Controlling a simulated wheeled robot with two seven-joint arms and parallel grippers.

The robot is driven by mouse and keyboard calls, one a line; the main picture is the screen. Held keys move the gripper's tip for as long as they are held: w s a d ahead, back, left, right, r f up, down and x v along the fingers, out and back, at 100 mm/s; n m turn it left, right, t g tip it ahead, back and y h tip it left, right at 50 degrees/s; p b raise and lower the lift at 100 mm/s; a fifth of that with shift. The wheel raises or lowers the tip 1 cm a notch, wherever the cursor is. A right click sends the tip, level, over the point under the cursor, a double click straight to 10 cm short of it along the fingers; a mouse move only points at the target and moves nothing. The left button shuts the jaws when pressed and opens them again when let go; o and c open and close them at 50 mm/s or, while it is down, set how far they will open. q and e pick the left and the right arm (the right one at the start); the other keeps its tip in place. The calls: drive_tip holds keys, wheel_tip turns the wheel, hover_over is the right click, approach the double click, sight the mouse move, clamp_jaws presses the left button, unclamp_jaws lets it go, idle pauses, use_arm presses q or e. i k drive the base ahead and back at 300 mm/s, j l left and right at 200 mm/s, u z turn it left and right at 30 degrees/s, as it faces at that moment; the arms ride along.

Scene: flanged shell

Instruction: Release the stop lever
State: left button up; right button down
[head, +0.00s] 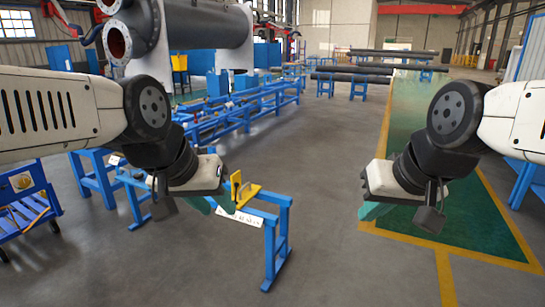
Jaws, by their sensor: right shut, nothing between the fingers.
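A yellow lever-like part (237,186) stands upright on a yellow bracket (248,196) at the end of a low blue stand (284,202). I take it for the stop lever. My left gripper (218,205), with teal fingers, is just left of the yellow part, close to it. I cannot tell whether it touches, and its fingers are partly hidden by its own body. My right gripper (374,209) is shut and empty, out over the floor to the right, well apart from the stand.
A white label plate (240,217) is on the stand's front. A blue cart (25,205) stands at far left. A large dark flanged pipe (180,28) and blue racks (240,105) are behind. Grey floor between my grippers is clear; a green floor area with yellow lines (440,215) lies right.

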sight(236, 185)
drive_tip(key=i+j+u, duration=0.25)
drive_tip(key=i+u, duration=0.2)
drive_tip(key=i, duration=0.6)
drive_tip(key=i+l+u, duration=0.1)
drive_tip(key=i+u, duration=0.4)
drive_tip(key=i, duration=0.55)
drive_tip(key=i+z, duration=0.1)
drive_tip(key=i, duration=0.75)
drive_tip(key=z, duration=0.95)
